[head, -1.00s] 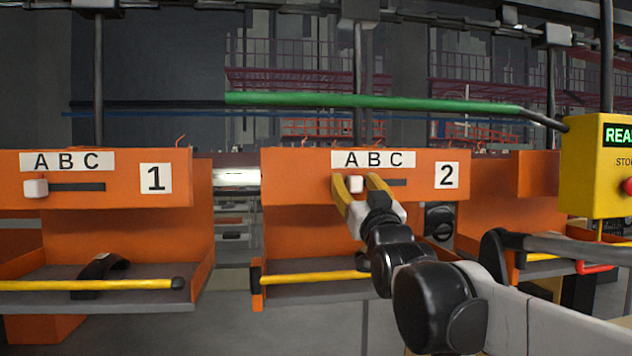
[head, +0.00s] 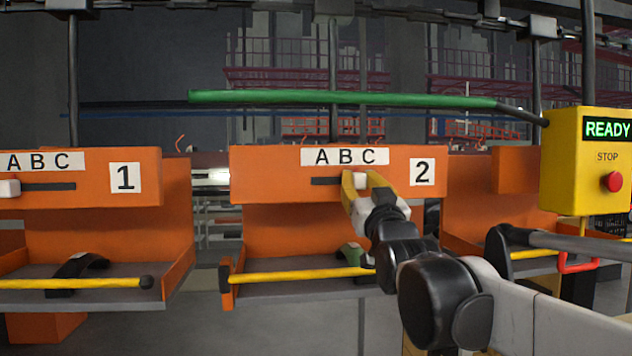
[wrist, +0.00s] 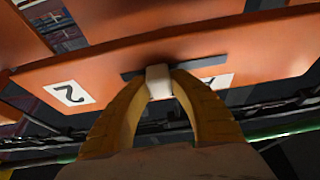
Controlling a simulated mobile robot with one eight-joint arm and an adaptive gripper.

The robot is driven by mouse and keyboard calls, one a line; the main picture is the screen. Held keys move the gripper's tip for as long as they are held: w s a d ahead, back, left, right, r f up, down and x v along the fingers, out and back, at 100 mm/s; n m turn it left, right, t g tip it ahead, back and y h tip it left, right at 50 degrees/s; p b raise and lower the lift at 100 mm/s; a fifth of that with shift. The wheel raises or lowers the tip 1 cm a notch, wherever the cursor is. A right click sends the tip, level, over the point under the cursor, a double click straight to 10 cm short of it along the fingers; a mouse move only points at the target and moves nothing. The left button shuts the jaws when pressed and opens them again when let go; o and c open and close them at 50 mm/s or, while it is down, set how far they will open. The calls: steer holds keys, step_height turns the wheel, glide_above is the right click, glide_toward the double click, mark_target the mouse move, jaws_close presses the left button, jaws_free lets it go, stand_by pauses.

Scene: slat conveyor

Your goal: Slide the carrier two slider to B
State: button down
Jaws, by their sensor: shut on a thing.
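Carrier two (head: 255,180) is the orange carrier marked 2, with an A B C label (head: 344,156) above a dark horizontal slot (head: 324,181). Its white slider knob (head: 361,180) stands in the slot, right of B and seemingly between B and C. My gripper (head: 361,183) comes in from the lower right and is shut on the knob, with one yellow finger on each side. The wrist view shows the knob (wrist: 158,80) between the fingertips, with slot visible on both sides. The fingers partly hide the knob and the right part of the slot in the head view.
Carrier one (head: 90,190) hangs to the left, its white knob (head: 9,188) below A. A yellow box (head: 570,160) reading READY, with a red stop button (head: 613,182), stands at the right. A green rail (head: 340,97) runs above; a yellow bar (head: 300,278) crosses carrier two's tray.

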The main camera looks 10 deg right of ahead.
steer(key=shift+a, duration=0.85)
steer(key=c, duration=1.1)
jaws_free()
steer(key=shift+w+a, duration=0.1)
steer(key=shift+a, duration=0.6)
steer(key=shift+c, duration=0.2)
steer(key=shift+d, duration=0.85)
glide_toward(341, 173)
steer(key=s, duration=0.1)
steer(key=s+d+f, duration=0.1)
steer(key=s+f, duration=0.1)
steer(key=s, duration=0.1)
steer(key=shift+s+d, duration=0.1)
steer(key=shift+d, duration=0.25)
steer(key=shift+f, duration=0.1)
